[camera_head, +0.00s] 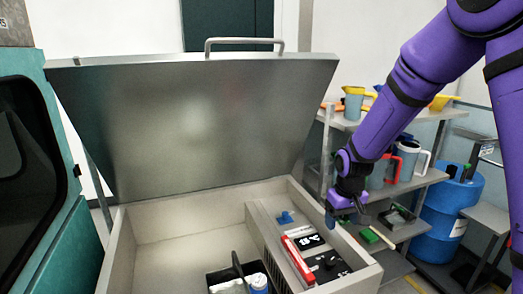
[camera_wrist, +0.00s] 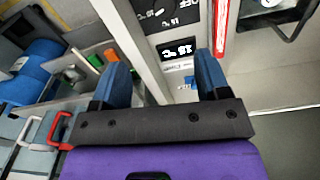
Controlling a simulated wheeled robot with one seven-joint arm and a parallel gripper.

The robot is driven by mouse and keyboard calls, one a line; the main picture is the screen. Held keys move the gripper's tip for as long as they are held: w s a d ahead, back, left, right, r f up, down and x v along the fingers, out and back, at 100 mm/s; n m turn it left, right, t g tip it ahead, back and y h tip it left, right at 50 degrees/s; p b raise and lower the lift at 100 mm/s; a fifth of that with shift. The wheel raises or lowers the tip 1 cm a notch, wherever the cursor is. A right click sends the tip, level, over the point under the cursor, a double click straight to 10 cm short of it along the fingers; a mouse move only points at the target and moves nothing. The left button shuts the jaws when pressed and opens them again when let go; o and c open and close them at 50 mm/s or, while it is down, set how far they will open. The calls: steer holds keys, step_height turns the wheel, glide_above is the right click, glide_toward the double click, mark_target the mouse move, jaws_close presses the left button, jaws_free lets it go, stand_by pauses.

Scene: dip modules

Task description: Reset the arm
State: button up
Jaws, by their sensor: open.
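My purple arm reaches in from the upper right in the head view. My gripper (camera_head: 346,216) hangs over the right rim of an open chest (camera_head: 150,222), beside its control panel. In the wrist view the blue fingers of my gripper (camera_wrist: 162,68) are spread apart with nothing between them. Beyond them lie the chest's light rim and the panel's small display (camera_wrist: 178,48), which seems to read 18 degrees. I cannot tell whether a finger touches the rim.
The chest's metal lid (camera_head: 200,120) stands raised at the back. A red bar (camera_head: 297,260) lies along the panel. A dark container (camera_head: 217,277) holds items inside the chest. Shelves (camera_head: 428,177) with jugs and a blue barrel (camera_head: 445,210) stand at the right.

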steer(key=s+d+r+m+t, duration=0.1)
steer(key=s+d+r+t, duration=0.1)
steer(key=s+r, duration=0.8)
steer(key=s+d+r+m+t, duration=0.1)
steer(key=s+d+r, duration=0.2)
steer(key=s+r, duration=0.7)
steer(key=s+r+t, duration=0.1)
steer(key=s+r, duration=0.4)
steer(key=s, duration=0.3)
steer(key=shift+d+t, duration=0.3)
steer(key=shift+d, duration=0.15)
